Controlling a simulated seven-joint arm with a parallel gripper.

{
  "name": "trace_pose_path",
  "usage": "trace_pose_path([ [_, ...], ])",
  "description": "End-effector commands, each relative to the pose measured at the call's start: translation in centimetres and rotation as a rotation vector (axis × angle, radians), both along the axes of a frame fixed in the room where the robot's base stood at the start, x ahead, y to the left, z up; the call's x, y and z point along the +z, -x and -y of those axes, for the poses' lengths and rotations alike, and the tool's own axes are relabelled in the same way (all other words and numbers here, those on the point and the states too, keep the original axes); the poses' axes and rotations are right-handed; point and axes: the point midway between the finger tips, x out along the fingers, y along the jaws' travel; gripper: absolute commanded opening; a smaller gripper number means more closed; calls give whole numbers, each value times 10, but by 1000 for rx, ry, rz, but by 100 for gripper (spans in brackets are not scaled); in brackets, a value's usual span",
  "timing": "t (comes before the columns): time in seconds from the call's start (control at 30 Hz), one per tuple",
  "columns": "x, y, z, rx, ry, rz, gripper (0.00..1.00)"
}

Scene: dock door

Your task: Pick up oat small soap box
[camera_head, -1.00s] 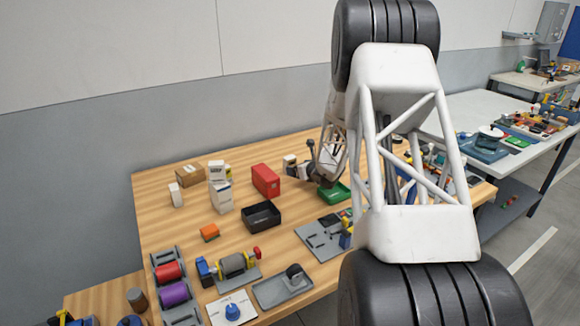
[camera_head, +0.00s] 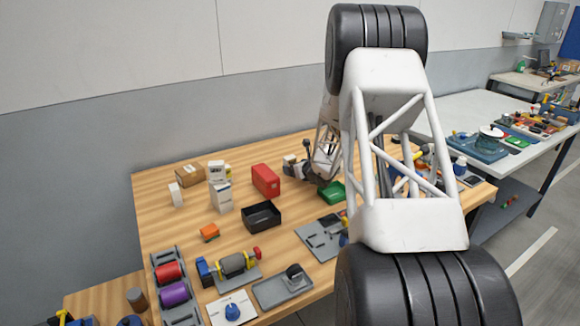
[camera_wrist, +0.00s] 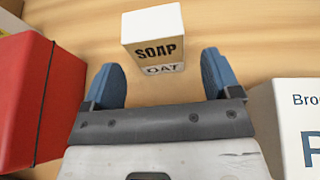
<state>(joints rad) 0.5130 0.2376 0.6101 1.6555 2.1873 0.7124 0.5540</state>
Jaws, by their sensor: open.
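In the head view my gripper is small and partly hidden behind my arm, and I cannot tell the soap box apart there.
A red box (camera_wrist: 40,100) is close on the left in the wrist view; a white printed box (camera_wrist: 292,125) is close on the right. In the head view, a black tray (camera_head: 261,217), a green tray (camera_head: 333,192) and a cardboard box (camera_head: 190,175) share the table.

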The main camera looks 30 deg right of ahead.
Motion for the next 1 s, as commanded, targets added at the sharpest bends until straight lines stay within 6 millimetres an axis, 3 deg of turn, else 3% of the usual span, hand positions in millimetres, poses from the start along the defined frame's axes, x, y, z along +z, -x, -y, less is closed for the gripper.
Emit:
trace_pose_path([
  [0.27, -4, -8, -1, 1, 0, -1, 83],
  [0.7, -18, -43, -4, 0, 0, 0, 83],
  [1.0, -20, -48, -5, 0, 0, 0, 83],
])
